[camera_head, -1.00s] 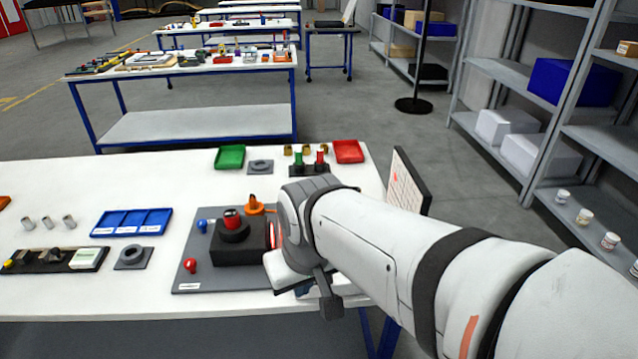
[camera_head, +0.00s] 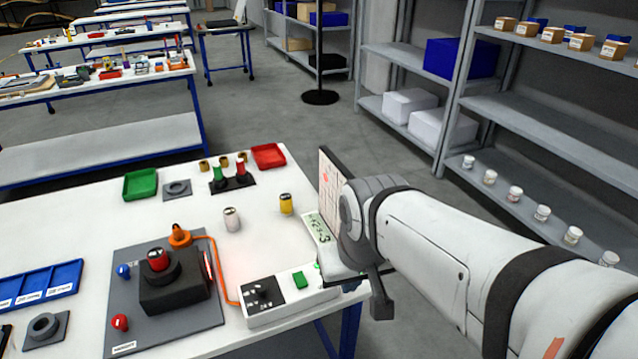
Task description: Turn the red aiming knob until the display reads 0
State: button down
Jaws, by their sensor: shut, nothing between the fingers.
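A red knob (camera_head: 119,322) stands at the front left of a grey base plate (camera_head: 205,318). A blue knob (camera_head: 123,270) stands behind it. A black block on the plate carries a red-topped cylinder (camera_head: 158,259). A pale panel with dark green, digit-like marks (camera_head: 318,228) stands at the table's right end, partly hidden by my arm; I cannot read it surely. My gripper (camera_head: 345,277) is at the right table edge, beside the white control box and well right of the red knob. It is shut and empty; its fingertips are mostly hidden.
An orange cable (camera_head: 217,262) links the plate to the white control box (camera_head: 262,298), which has a black dial and green button. A silver can (camera_head: 232,219) and a yellow can (camera_head: 286,204) stand behind. An upright board (camera_head: 328,185) edges the table. Blue trays (camera_head: 40,285) lie left.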

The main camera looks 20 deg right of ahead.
aim_at(120, 321)
jog(key=z, duration=1.65)
jog(key=k, duration=1.3)
jog(key=u, duration=1.45)
jog(key=i, duration=1)
